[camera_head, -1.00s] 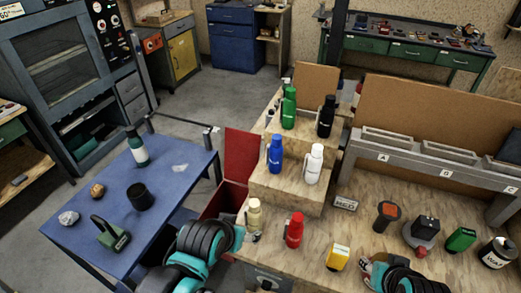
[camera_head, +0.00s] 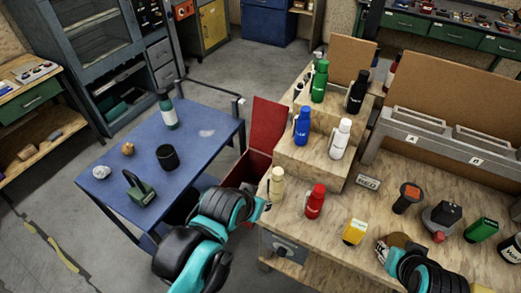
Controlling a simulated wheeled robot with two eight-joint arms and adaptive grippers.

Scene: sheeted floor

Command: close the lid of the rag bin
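The rag bin (camera_head: 238,172) is a red box standing low between the blue table and the wooden workbench. Its red lid (camera_head: 268,127) stands open and upright at the bin's far right side. My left gripper (camera_head: 254,203) is just in front of the bin, beside the cream bottle; its fingers are mostly hidden by my teal and black arm. My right gripper (camera_head: 384,252) is low over the workbench, by the yellow item; its fingers are too small and covered to read.
The blue table (camera_head: 200,165) at left holds a dark green bottle, a black cup and a green padlock-like object. The wooden workbench (camera_head: 330,215) at right carries a cream bottle (camera_head: 277,185), a red bottle (camera_head: 315,201), a yellow item (camera_head: 355,232) and stepped shelves of bottles.

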